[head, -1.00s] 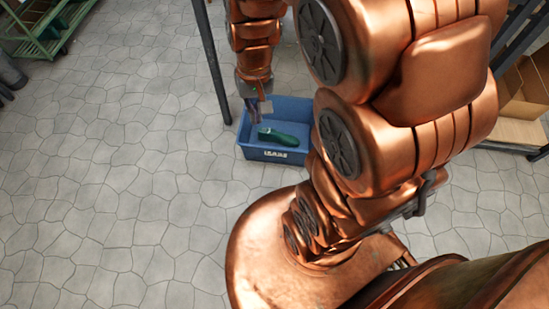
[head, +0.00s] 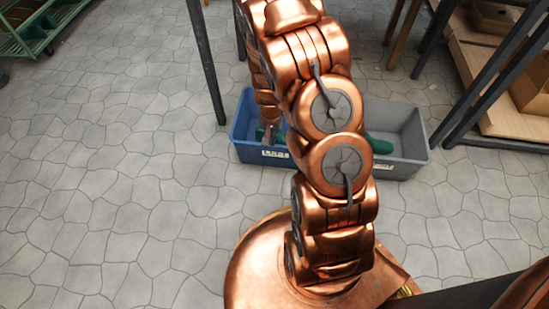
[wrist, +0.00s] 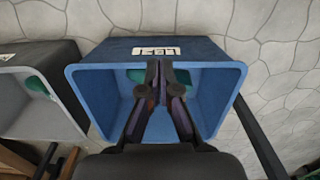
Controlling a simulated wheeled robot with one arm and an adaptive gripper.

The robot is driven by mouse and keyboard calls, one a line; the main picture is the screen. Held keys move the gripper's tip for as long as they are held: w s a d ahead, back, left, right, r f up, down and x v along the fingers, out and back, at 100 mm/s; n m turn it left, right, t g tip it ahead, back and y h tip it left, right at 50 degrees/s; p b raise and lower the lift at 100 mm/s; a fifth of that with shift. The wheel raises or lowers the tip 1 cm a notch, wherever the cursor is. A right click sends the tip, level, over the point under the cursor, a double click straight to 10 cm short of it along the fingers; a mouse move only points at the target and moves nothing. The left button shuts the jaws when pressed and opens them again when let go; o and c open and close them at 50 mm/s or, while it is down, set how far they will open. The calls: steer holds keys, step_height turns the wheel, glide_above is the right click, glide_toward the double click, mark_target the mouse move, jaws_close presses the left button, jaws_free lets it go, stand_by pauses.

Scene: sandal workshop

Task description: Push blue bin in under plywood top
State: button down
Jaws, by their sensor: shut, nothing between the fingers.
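The blue bin (head: 240,135) stands on the floor close to a dark table leg, with a white label on its near side. My arm hides its right part. In the wrist view the blue bin (wrist: 100,90) opens toward the camera, with something green inside. My gripper (wrist: 160,68) is shut and empty, over the bin's opening, its tips close to the labelled wall. I cannot tell whether they touch it. The plywood top is not seen in either view.
A grey bin (head: 410,142) with a green item stands to the right of the blue one. Dark table legs rise at left (head: 206,60) and right (head: 480,80). A shelf with cardboard boxes (head: 535,85) is at right.

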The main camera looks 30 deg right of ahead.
steer(key=w+d+f+b, duration=0.1)
steer(key=d+f+b, duration=0.1)
steer(key=f, duration=0.5)
steer(key=w+d+f+b, duration=0.1)
steer(key=w+f+b, duration=0.1)
steer(key=f+b, duration=0.2)
steer(key=shift+d+f, duration=0.35)
steer(key=shift+f, duration=1.15)
steer(key=shift+w, duration=0.1)
